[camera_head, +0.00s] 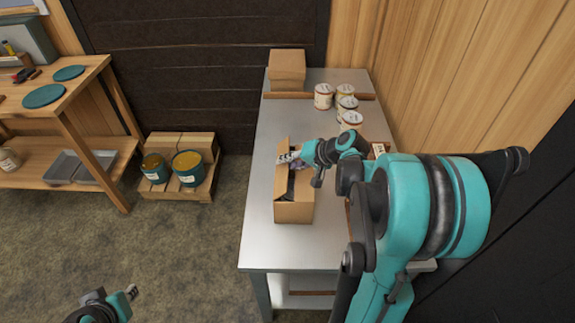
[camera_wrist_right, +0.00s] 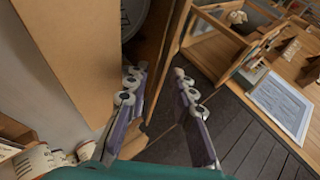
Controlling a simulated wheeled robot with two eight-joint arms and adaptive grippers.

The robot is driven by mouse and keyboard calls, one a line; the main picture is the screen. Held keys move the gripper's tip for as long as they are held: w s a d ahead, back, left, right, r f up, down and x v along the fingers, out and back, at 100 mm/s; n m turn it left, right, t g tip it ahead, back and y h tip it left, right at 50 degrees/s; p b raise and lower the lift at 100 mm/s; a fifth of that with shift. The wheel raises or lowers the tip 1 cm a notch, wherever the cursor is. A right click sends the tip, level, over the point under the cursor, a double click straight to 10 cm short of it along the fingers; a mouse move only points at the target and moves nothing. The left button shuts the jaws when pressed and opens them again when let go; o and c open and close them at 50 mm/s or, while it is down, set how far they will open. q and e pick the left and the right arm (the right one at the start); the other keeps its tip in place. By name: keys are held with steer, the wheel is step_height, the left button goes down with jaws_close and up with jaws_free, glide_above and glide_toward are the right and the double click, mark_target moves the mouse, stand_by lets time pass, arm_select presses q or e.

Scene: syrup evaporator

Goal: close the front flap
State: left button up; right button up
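An open cardboard box (camera_head: 294,211) stands on the metal table, and I see down into its dark inside. My right gripper (camera_head: 288,158) is at the box's far part, covering some of its rim. In the right wrist view the right gripper (camera_wrist_right: 160,92) has its fingers apart. A brown cardboard panel (camera_wrist_right: 178,38) of the box reaches down toward the space between them; I cannot tell whether they touch it. Part of a round can (camera_wrist_right: 132,14) shows inside the box. Which panel is the front flap is unclear. My left gripper (camera_head: 130,292) is at the lower left, over the floor, far from the box.
The metal table (camera_head: 262,225) has clear room left of the box. Several labelled cans (camera_head: 347,103) and a closed carton (camera_head: 287,66) stand at its far end. A wooden wall borders it at right. A wooden workbench (camera_head: 95,75) and a crate with teal tins (camera_head: 187,168) are left.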

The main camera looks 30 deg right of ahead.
jaws_close()
steer(key=t+y+b, duration=0.1)
steer(key=b, duration=0.1)
steer(key=f+b, duration=0.1)
steer(key=shift+s+d+f+m+t+y+b, duration=0.1)
steer(key=shift+s+d+m+t+y+b, duration=0.1)
steer(key=shift+d+m+t+y+b, duration=0.15)
jaws_free()
